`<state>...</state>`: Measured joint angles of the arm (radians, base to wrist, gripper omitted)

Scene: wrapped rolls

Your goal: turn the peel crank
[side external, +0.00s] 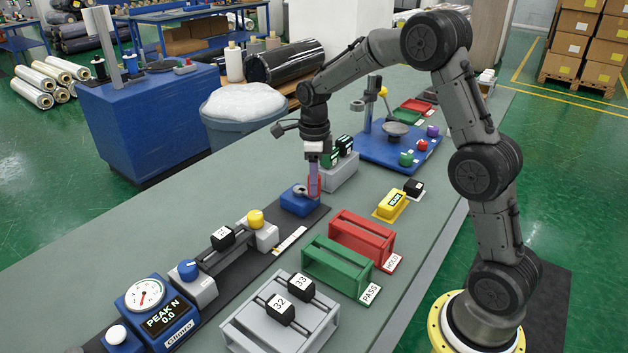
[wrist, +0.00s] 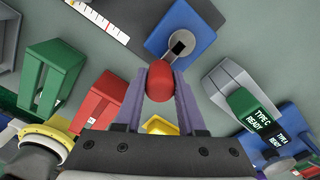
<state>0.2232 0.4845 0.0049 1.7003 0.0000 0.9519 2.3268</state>
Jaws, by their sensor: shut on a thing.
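The peel crank has a blue base (side external: 299,204) on the dark strip. The base also shows in the wrist view (wrist: 205,22), with a round grey hub and a dark arm on top. Its red handle (wrist: 160,82) sits between the two purple fingers of my gripper (wrist: 160,88), at the fingertips. My gripper also shows in the side view (side external: 314,184), pointing down over the crank and shut on the handle. The fingers partly hide the handle in the side view. The peel gauge (side external: 160,312) at the front left reads PEAK N 0.0.
A red HOLD rack (side external: 362,238) and a green PASS rack (side external: 337,265) stand to the right of the dark strip. A grey holder with Type C rolls (wrist: 228,78) is close to the crank. A yellow block (side external: 391,204) lies to the right.

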